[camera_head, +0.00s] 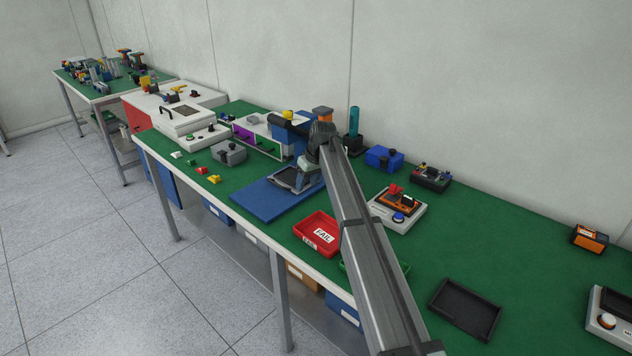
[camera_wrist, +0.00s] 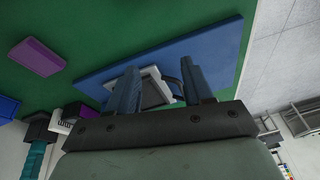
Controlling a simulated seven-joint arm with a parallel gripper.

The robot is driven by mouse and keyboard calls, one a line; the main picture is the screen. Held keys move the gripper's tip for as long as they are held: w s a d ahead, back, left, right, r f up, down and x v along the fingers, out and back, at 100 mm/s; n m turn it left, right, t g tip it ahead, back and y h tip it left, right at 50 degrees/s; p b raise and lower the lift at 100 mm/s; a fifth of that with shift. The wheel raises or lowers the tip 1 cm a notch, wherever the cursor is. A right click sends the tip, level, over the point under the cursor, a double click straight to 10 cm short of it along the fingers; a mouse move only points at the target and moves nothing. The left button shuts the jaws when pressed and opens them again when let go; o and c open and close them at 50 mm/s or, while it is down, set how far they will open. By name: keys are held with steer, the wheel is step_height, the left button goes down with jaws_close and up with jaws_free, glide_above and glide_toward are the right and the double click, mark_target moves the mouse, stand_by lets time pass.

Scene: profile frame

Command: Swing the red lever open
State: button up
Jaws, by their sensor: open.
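I cannot make out a red lever for certain. A small red part (camera_head: 395,189) stands up on an orange unit on a light grey box with a blue button, right of my arm. My gripper (camera_wrist: 158,68) is open, its two fingers apart, over a blue board (camera_wrist: 222,42). A grey and white frame with a dark middle (camera_wrist: 154,92) lies on the board between and behind the fingers, partly hidden by them. I cannot tell whether they touch it. In the head view, the blue board (camera_head: 258,200) lies left of my arm, whose end hides part of it.
A red FAIL tray (camera_head: 318,234) sits near the front edge, beside my arm. A black tray (camera_head: 466,308) lies at right, with clear green tabletop behind it. A blue box (camera_head: 384,157) stands behind. A purple block (camera_wrist: 37,56) shows in the wrist view.

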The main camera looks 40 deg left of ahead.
steer(key=w+d+r+m+t, duration=0.1)
steer(key=w+d+r, duration=0.3)
steer(key=w+d, duration=0.3)
steer(key=w+d+r+m, duration=0.1)
steer(key=w+d+r, duration=0.25)
steer(key=w, duration=0.65)
step_height(320, 180, up, 4)
steer(key=m+h, duration=0.4)
steer(key=m, duration=1)
glide_above(394, 184)
steer(key=shift+g, duration=0.4)
step_height(394, 184, down, 14)
steer(key=shift+r, duration=0.1)
jaws_close()
